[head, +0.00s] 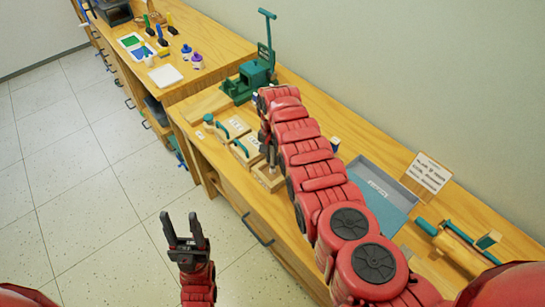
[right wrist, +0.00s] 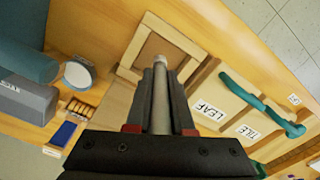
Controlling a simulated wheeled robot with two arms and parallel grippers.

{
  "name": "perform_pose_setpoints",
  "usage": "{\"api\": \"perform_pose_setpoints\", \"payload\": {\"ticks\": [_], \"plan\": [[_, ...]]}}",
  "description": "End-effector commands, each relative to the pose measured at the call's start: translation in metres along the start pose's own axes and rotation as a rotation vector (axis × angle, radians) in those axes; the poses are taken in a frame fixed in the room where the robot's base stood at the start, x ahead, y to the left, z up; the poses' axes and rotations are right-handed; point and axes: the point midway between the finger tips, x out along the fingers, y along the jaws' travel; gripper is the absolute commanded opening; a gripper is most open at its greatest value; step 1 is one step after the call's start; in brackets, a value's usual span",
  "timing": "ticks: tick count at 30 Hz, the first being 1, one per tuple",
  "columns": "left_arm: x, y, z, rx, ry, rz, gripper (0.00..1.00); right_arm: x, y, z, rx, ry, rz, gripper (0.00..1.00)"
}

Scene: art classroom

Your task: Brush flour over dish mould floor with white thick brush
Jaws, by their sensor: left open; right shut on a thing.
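My right gripper (right wrist: 158,115) is shut on a pale grey rod-like brush (right wrist: 160,92), whose whitish end points at the dish mould. The dish mould (right wrist: 128,72), a square wooden frame with a recessed floor, lies just beyond the brush end in the right wrist view. I cannot tell whether the brush touches it. In the head view the mould (head: 262,183) is partly hidden by my right arm, and my right gripper (head: 268,146) points down above it. My left gripper (head: 185,228) is open and empty, over the floor in front of the bench. I cannot make out any flour.
Wooden moulds labelled LEAF (right wrist: 208,112) and TILE (right wrist: 247,131) with teal handles lie beside the dish mould. A round white-topped container (right wrist: 80,73) stands on the other side. A teal machine (head: 255,72), grey tray (head: 412,192) and sign (head: 430,172) occupy the bench.

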Motion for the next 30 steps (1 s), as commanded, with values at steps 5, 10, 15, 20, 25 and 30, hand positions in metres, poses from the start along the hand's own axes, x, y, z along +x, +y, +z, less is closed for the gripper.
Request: {"api": "perform_pose_setpoints", "payload": {"ticks": [5, 10, 15, 20, 25, 30], "plan": [[-0.003, 0.000, 0.001, 0.000, 0.000, 0.000, 0.50, 0.003, 0.000, 0.000, 0.000, 0.000, 0.000, 0.00], [-0.004, 0.000, 0.001, 0.000, 0.000, 0.000, 0.50, 0.003, 0.000, 0.000, 0.000, 0.000, 0.000, 0.00], [-0.011, 0.001, 0.002, 0.000, 0.000, 0.000, 0.50, 0.004, -0.002, -0.001, 0.000, 0.001, -0.001, 0.00], [-0.018, 0.001, 0.003, 0.000, 0.000, 0.000, 0.50, 0.004, -0.003, -0.002, 0.000, 0.001, -0.001, 0.00], [-0.022, 0.001, 0.004, 0.000, 0.000, 0.000, 0.50, 0.003, -0.004, -0.003, 0.000, 0.000, 0.000, 0.00], [-0.024, 0.001, 0.004, 0.000, 0.000, 0.000, 0.50, 0.003, -0.005, -0.003, 0.000, 0.000, 0.000, 0.00]]}}
